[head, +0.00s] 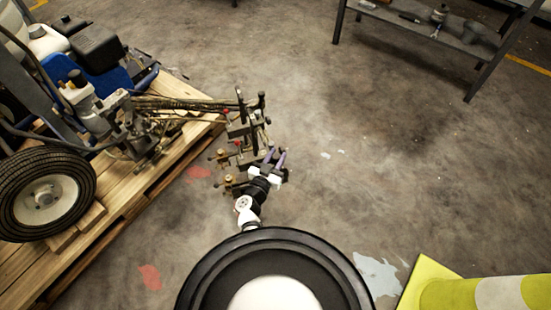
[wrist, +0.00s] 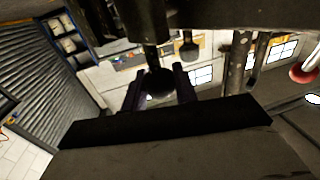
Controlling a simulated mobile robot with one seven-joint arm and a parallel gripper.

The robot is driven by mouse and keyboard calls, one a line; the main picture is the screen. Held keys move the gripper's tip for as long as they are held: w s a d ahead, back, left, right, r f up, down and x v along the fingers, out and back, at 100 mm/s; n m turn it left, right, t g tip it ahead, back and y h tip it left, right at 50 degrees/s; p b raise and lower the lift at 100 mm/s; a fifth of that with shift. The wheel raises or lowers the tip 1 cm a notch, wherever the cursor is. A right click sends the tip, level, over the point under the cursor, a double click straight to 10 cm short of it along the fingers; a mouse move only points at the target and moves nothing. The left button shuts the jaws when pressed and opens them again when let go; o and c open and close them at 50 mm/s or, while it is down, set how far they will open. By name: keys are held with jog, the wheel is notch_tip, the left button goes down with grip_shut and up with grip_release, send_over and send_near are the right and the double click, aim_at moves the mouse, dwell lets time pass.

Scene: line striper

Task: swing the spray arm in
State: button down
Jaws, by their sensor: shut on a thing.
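The spray arm (head: 241,127) reaches out to the right from the line striper (head: 112,108), past the pallet's edge and over the floor. It carries dark brackets, brass-coloured fittings and small red knobs. My gripper (head: 275,155), with purple fingers, is at the near right side of the spray arm's end. In the wrist view, the fingers stand on either side of a dark round-ended handle (wrist: 160,82) that hangs from the dark metal above. My gripper is shut on this handle. The head view does not show the grip clearly.
The striper stands on a wooden pallet (head: 120,205), its black tyre (head: 75,172) near the front. A yellow cone (head: 445,293) is at lower right. A metal shelf (head: 450,40) stands at upper right. The floor between is clear.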

jog(key=w+a+n+t+y+b, duration=0.1)
jog(key=w+n+y+b, duration=0.6)
jog(key=w+b, duration=2)
jog(key=shift+w+a+y, duration=0.15)
jog(key=shift+w+y, duration=1.75)
jog(key=shift+w, duration=0.75)
jog(key=shift+r, duration=0.1)
jog(key=c, duration=1.1)
grip_release()
jog(key=shift+w+a, duration=0.1)
jog(key=shift+a, duration=0.15)
